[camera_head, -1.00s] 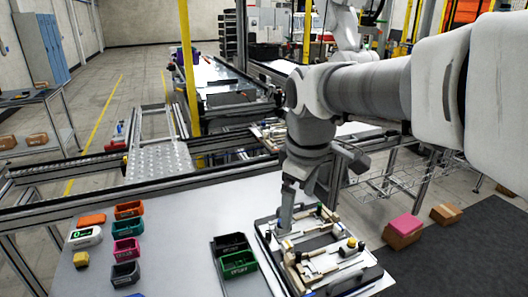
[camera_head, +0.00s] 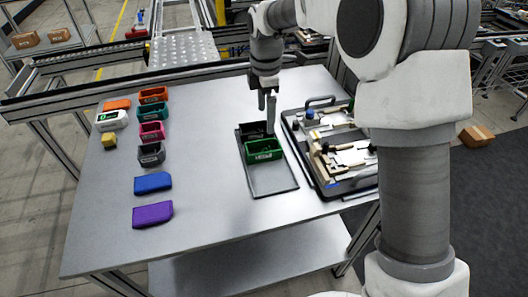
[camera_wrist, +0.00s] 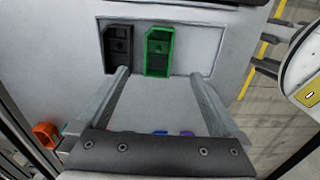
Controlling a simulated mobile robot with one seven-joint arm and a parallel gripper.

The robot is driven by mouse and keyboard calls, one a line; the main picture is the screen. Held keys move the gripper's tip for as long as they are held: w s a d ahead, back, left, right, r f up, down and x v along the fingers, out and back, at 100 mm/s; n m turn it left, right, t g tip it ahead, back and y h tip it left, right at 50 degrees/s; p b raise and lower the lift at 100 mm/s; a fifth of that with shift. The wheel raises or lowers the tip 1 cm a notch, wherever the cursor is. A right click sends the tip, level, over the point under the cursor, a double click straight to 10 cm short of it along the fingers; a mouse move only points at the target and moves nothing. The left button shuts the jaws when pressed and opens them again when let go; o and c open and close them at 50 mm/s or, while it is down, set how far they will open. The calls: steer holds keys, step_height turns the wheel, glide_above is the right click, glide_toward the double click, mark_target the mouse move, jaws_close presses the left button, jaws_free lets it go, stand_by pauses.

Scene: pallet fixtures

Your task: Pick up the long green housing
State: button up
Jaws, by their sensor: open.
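The long green housing (camera_head: 264,152) lies in the near half of the occupied end of a shallow grey tray (camera_head: 274,182). A black housing (camera_head: 251,130) lies right beside it. In the wrist view the green housing (camera_wrist: 159,50) and the black housing (camera_wrist: 118,45) lie side by side, apart from my fingers. My gripper (camera_head: 267,103) is open and empty, pointing down above the tray near the black housing. In the wrist view my gripper (camera_wrist: 160,75) has its two fingers wide apart, with the green housing beyond the gap between them.
A dark fixture pallet (camera_head: 340,150) with clamps and a handle stands close to the tray's right. Left are several small bins, including orange (camera_head: 153,95) and teal (camera_head: 153,111), a blue block (camera_head: 153,183) and a purple block (camera_head: 152,215). The table between is clear.

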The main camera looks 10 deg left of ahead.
glide_above(263, 142)
steer(key=s+d, duration=0.1)
steer(key=s, duration=0.1)
step_height(263, 142, down, 8)
steer(key=shift+s+r+b, duration=0.15)
steer(key=shift+b, duration=0.15)
steer(key=f, duration=0.5)
steer(key=shift+a, duration=0.25)
steer(key=c, duration=1.5)
steer(key=shift+c, duration=0.2)
steer(key=shift+r, duration=0.15)
steer(key=shift+r, duration=0.65)
step_height(263, 142, up, 3)
steer(key=w+r+p, duration=0.2)
steer(key=w+r, duration=0.4)
steer(key=w, duration=0.5)
steer(key=shift+w+r, duration=0.25)
steer(key=shift+w, duration=0.1)
